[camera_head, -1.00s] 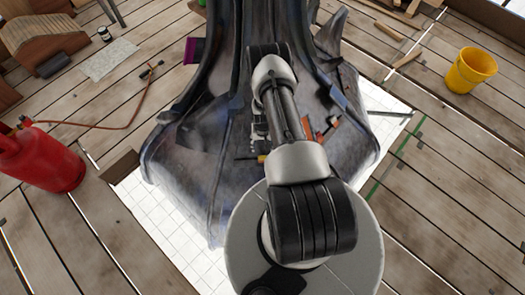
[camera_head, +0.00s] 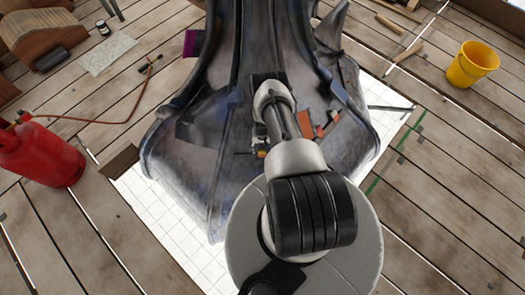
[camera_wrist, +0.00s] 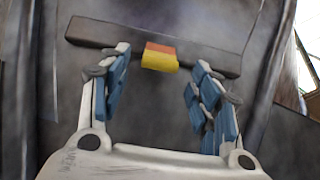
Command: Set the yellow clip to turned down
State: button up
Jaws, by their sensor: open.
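The yellow clip (camera_wrist: 158,62) shows in the wrist view as a small yellow block with an orange-red upper part. It sits against a dark bar (camera_wrist: 105,36) that crosses the grey metal face. My gripper (camera_wrist: 161,74) is open, with one blue-padded finger to the left of the clip and one to the right. Gaps show between the clip and both fingers, and I see no contact. In the head view my arm reaches the spire's flared base (camera_head: 190,150), and the clip cannot be told apart clearly beside my gripper.
Orange patches (camera_head: 305,124) lie on the spire base right of my arm. A red gas cylinder (camera_head: 40,153) with a hose stands at left. A yellow bucket (camera_head: 471,64) stands at right. White tiled sheeting (camera_head: 165,230) and plank decking (camera_head: 440,190) surround the base.

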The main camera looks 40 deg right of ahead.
jog(key=shift+f+b, duration=0.6)
jog(key=shift+f, duration=1.2)
jog(key=shift+c, duration=0.5)
jog(key=c, duration=1.1)
jog(key=shift+o, duration=0.2)
jog(key=shift+w+d, duration=0.1)
jog(key=shift+w+d+f+g, duration=0.15)
jog(key=shift+g, duration=0.15)
jog(key=shift+y, duration=0.4)
jog(key=shift+g, duration=0.3)
